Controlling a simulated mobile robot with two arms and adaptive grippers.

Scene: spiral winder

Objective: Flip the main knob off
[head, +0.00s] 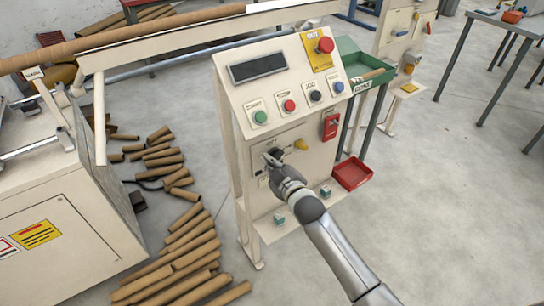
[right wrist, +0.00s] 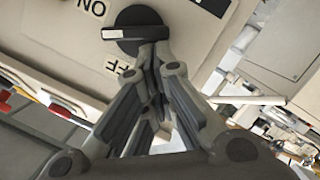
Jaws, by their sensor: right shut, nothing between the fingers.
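The main knob (right wrist: 140,30) is a black rotary knob on the cream control panel (head: 245,93). It has a bar handle with a pale mark near one end. In the right wrist view, an ON label lies to its left and an OFF label below it, both appearing turned over. The handle lies about level in that view, its pale mark at the left. My right gripper (head: 272,160) is shut and empty at the knob, its fingertips (right wrist: 160,62) beside the handle's right half. I cannot tell whether they touch it. In the head view the gripper mostly hides the knob. My left gripper is out of view.
Green (head: 260,117), red (head: 289,105), black and blue buttons line the panel, with a red emergency button (head: 325,44) above. Cardboard tubes (head: 185,255) lie on the floor at left.

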